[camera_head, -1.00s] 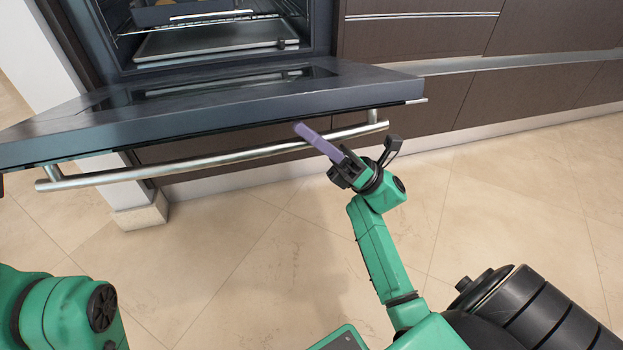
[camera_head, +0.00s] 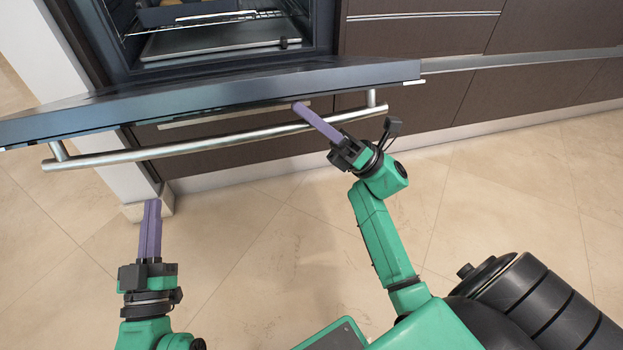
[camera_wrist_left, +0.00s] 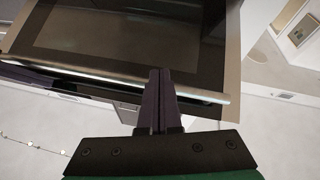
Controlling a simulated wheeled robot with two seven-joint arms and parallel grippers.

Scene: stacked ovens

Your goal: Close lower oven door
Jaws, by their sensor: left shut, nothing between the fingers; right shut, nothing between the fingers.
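The lower oven door (camera_head: 221,94) is dark, hinged at its bottom, and hangs open, tilted partly up from flat. Its steel bar handle (camera_head: 226,147) runs along the front edge. My right gripper (camera_head: 299,107) is shut and empty, its purple fingers reaching up to the door's underside near the handle's right part; I cannot tell if they touch. My left gripper (camera_head: 152,203) is shut and empty, pointing up below the handle's left part. In the left wrist view, my left fingers (camera_wrist_left: 157,73) overlap the handle (camera_wrist_left: 110,81), with the door (camera_wrist_left: 110,54) beyond.
The oven cavity (camera_head: 215,40) shows a rack and a tray. Brown drawers (camera_head: 420,104) with metal strips stand to the right, and a white wall (camera_head: 42,45) to the left. The tiled floor (camera_head: 270,240) in front is clear.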

